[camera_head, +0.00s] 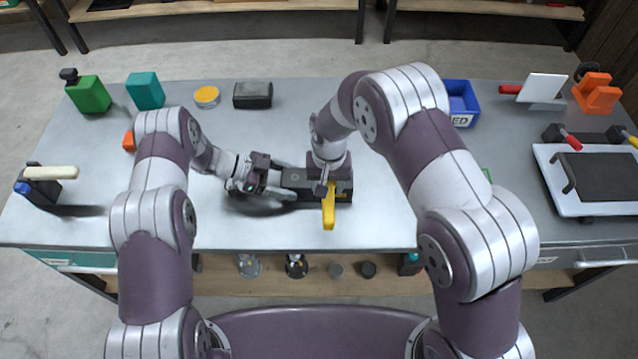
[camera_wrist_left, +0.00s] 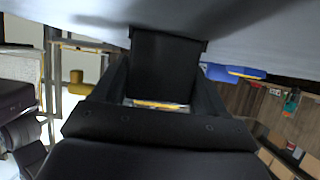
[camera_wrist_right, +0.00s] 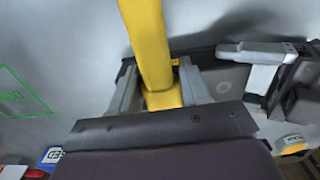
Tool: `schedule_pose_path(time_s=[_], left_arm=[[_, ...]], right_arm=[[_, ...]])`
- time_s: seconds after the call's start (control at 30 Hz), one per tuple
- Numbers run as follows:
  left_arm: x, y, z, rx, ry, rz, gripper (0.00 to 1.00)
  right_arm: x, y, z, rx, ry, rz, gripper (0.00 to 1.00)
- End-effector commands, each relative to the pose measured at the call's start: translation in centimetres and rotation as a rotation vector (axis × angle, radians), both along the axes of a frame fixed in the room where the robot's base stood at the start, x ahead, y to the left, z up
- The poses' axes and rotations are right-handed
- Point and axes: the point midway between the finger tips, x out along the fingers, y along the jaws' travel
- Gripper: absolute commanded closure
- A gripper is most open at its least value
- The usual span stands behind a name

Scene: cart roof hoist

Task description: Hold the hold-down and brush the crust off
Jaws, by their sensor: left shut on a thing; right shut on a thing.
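A dark grey fixture (camera_head: 293,176) lies on the bench in front of me. My left gripper (camera_head: 280,182) reaches it from the left. In the left wrist view it is shut on a black block-like part (camera_wrist_left: 167,68), which looks like the hold-down. My right gripper (camera_head: 328,186) points down over the fixture's right end and is shut on a yellow handle (camera_head: 328,208), likely the brush. The yellow handle (camera_wrist_right: 148,45) also shows between the fingers in the right wrist view. The brush's working end and any crust are hidden or cannot be made out.
At the back stand a green can (camera_head: 90,95), a teal box (camera_head: 146,91), a yellow-topped tin (camera_head: 206,96) and a black block (camera_head: 252,95). A blue bin (camera_head: 461,100) stands behind my right arm. A framed black plate (camera_head: 600,178) lies at right. The bench front is mostly clear.

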Motion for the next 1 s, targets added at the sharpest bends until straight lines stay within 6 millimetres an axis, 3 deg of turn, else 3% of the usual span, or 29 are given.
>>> schedule_pose_path(time_s=[0.8, 1.0], left_arm=[[0.0, 0.0, 0.0, 0.0, 0.0, 0.0, 0.57], [0.0, 0.0, 0.0, 0.0, 0.0, 0.0, 0.57]], right_arm=[[-0.3, -6.5, -0.2, -0.001, 0.003, -0.002, 0.78], [-0.3, -6.0, 0.0, -0.001, 0.002, 0.001, 0.78]])
